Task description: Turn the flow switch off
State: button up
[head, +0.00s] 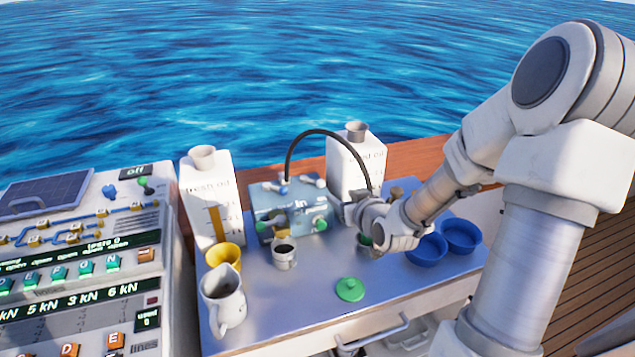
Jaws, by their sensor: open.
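A control panel (75,265) stands at the left. I cannot tell for certain which control is the flow switch. My gripper (350,207) is over the table, right of the blue box and far from the panel. It is open, and my wrist partly hides it.
White canisters (205,180) (355,160) stand at the back. A yellow cup (224,256), a white jug (225,298) and a metal cup (284,253) stand at the table's left. A green lid (350,289) lies in front. Blue bowls (461,236) sit at the right.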

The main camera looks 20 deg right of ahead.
aim_at(320, 182)
jog(key=b+x, duration=0.1)
jog(key=x, duration=1.6)
jog(key=shift+s, duration=0.1)
grip_shut()
